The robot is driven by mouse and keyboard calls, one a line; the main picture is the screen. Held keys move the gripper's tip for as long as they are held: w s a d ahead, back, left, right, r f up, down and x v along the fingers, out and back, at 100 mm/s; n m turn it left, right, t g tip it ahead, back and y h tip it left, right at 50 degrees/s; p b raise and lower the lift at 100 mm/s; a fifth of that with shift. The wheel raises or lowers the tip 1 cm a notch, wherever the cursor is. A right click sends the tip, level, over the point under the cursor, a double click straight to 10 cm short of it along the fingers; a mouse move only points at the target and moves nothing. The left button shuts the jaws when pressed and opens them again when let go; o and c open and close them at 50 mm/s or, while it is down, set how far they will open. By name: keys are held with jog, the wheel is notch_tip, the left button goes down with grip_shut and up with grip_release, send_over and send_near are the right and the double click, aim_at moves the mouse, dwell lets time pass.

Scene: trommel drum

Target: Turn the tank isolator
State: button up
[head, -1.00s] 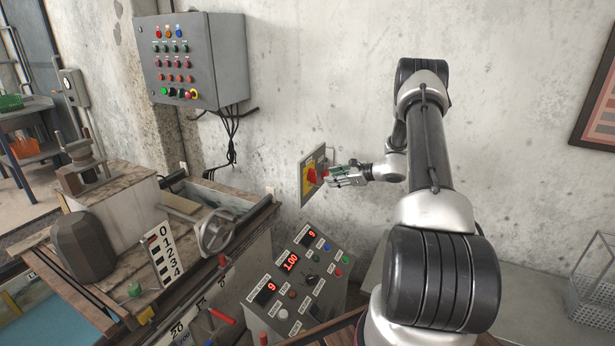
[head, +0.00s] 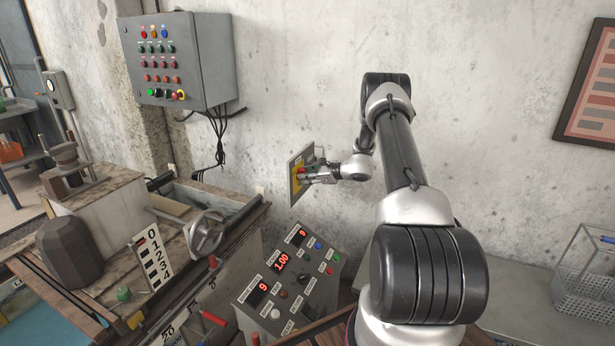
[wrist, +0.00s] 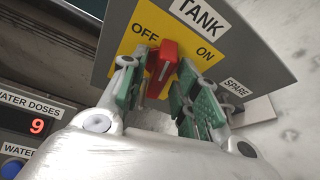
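The tank isolator is a red rotary handle (wrist: 165,62) on a yellow plate (wrist: 130,42), fixed to a grey panel (wrist: 255,58) on the wall. OFF is printed left of the handle, ON to its right, TANK above. In the wrist view the handle leans slightly right of upright. My gripper (wrist: 160,85) has its green-padded fingers on either side of the handle. The left finger is close to the handle; a gap shows on the right, so the fingers look open. In the head view my gripper (head: 312,175) is at the panel (head: 292,178) and hides most of the handle.
A control console (head: 255,312) with red displays stands below the isolator. A grey control box (head: 205,55) with hanging cables is on the wall to the left. A bench with a handwheel (head: 207,235) is at lower left. A wire basket (head: 590,290) is at right.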

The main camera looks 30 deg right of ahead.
grip_shut()
jog(key=shift+s+a+f+n+t+h, duration=0.1)
jog(key=shift+f+n+t+h, duration=0.2)
jog(key=shift+n+t, duration=1.1)
jog(key=shift+s+a+f+n+t+h, duration=0.1)
jog(key=shift+n+t+h, duration=0.3)
jog(key=shift+n, duration=1.85)
jog(key=shift+s+a+f+n+t+h, duration=0.1)
jog(key=shift+f+n+t+h, duration=0.15)
jog(key=shift+n+t, duration=1.2)
jog(key=shift+n+g, duration=0.35)
jog(key=shift+n, duration=0.25)
jog(key=shift+o, duration=1.6)
grip_release()
jog(key=shift+r+h, duration=0.1)
jog(key=shift+h, duration=0.15)
